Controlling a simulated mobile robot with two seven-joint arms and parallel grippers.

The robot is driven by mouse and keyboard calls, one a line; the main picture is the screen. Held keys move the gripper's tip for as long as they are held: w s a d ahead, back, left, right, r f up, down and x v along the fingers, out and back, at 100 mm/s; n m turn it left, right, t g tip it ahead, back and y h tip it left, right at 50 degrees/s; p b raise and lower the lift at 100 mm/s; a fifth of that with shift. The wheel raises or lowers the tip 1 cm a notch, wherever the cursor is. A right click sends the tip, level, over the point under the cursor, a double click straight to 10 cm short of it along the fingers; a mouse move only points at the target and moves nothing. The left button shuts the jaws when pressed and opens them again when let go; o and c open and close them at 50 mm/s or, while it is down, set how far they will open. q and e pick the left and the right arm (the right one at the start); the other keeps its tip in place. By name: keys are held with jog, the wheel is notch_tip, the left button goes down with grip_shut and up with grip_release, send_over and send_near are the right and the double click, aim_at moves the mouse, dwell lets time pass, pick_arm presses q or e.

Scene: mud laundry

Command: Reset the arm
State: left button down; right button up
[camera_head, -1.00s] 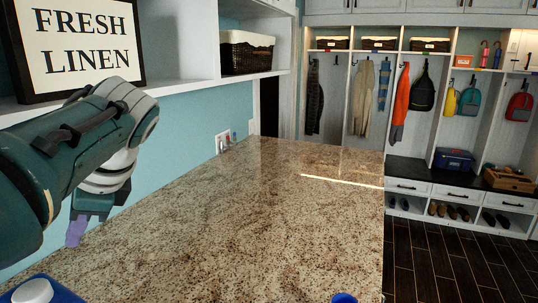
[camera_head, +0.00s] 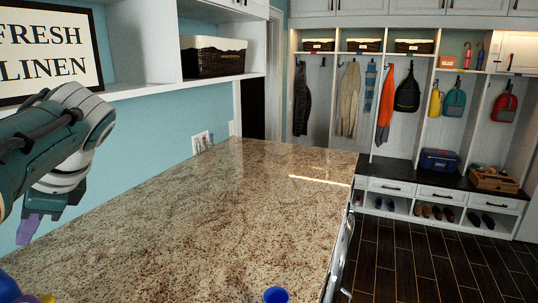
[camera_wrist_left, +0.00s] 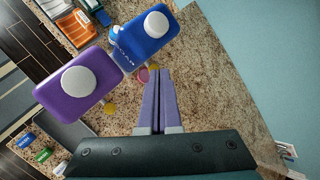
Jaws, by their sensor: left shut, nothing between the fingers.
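My left arm comes in from the left in the head view. My left gripper (camera_head: 28,230) hangs with its purple fingers pointing down near the wall at the counter's left edge. In the left wrist view the two purple fingers (camera_wrist_left: 159,100) are together, shut and empty. Beyond the fingers stand a blue bottle (camera_wrist_left: 145,38) and a purple bottle (camera_wrist_left: 78,82), both with white caps, apart from the fingers. My right gripper is not in view.
The granite counter (camera_head: 200,210) is mostly clear in the middle. A blue cup-like object (camera_head: 276,295) is at its front edge. A shelf with a "Fresh Linen" sign (camera_head: 45,50) and a basket (camera_head: 212,57) is above. Coat cubbies (camera_head: 420,140) stand at the back right.

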pick_arm(q)
jog(key=s+a+r+n+g+y, duration=0.15)
jog(key=s+a+r, duration=0.4)
jog(key=a, duration=0.55)
jog(key=s+a+r+n+g+y, duration=0.1)
jog(key=s+a+r+n+g, duration=0.2)
jog(key=s+a+r, duration=0.5)
jog(key=s+a+r+n+g+y, duration=0.2)
jog(key=s+a, duration=0.2)
jog(key=a, duration=0.9)
jog(key=w+d+f+m+t+h, duration=0.1)
jog(key=d+f+t+h, duration=0.1)
jog(key=d+f+t, duration=0.55)
jog(key=w+d+f+m+t+h, duration=0.1)
jog(key=d+f+t, duration=0.2)
jog(key=d+f, duration=0.8)
jog(key=s+d+f+n+h, duration=0.1)
jog(key=s+d+h, duration=0.25)
jog(key=d, duration=0.65)
jog(key=s+d+f+n+g+h, duration=0.1)
jog(key=s+d+f+n+h, duration=0.2)
jog(key=d, duration=0.7)
jog(key=s+d+h, duration=0.4)
jog(key=d, duration=0.6)
notch_tip(320, 180, down, 10)
jog(key=f+b, duration=0.1)
jog(key=b, duration=1)
notch_tip(320, 180, up, 15)
jog(key=a+p, duration=0.1)
jog(key=p, duration=1.3)
